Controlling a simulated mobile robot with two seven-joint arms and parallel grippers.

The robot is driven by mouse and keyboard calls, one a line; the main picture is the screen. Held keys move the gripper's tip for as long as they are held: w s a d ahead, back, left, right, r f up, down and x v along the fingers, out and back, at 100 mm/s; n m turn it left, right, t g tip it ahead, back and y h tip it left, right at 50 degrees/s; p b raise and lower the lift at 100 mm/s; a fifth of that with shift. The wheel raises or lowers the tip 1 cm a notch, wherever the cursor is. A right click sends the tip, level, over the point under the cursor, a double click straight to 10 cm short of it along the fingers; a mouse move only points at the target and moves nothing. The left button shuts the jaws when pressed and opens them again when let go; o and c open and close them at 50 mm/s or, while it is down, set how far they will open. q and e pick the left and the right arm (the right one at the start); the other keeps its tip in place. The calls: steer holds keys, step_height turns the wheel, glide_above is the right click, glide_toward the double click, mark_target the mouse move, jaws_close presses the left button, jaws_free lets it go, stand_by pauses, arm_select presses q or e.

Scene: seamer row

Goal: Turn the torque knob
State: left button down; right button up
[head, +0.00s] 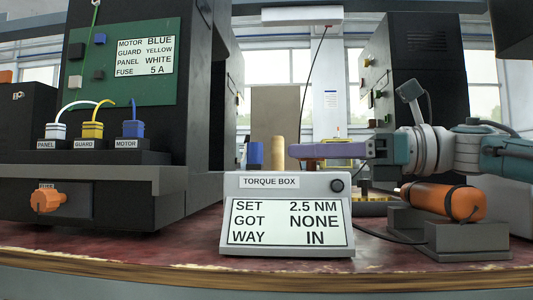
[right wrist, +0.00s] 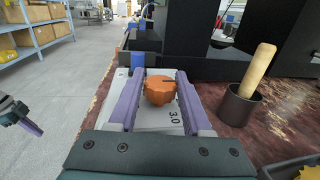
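The torque box (head: 287,190) stands at the bench's front; its screen reads SET 2.5 NM, GOT NONE, WAY IN. In the right wrist view the orange torque knob (right wrist: 159,91) sits on a pale plate marked 3.0, with a dark mark on its top. The knob is hidden in the head view. My right gripper (right wrist: 157,82) is open, its purple fingers on either side of the knob; I cannot tell if either touches. It also shows in the head view (head: 300,157), behind the box. Part of my left gripper (right wrist: 24,118) shows at the wrist view's left edge.
An orange tool (head: 445,201) lies in a grey cradle right of the box. A black cup (right wrist: 240,103) with a wooden handle stands right of the knob. A panel with plugs and an orange fuse knob (head: 48,200) stands left. Shelves (right wrist: 38,32) stand beyond clear floor.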

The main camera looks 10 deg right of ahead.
steer(key=o, duration=0.3)
steer(key=shift+o, duration=0.2)
step_height(320, 180, up, 20)
steer(key=p, duration=0.9)
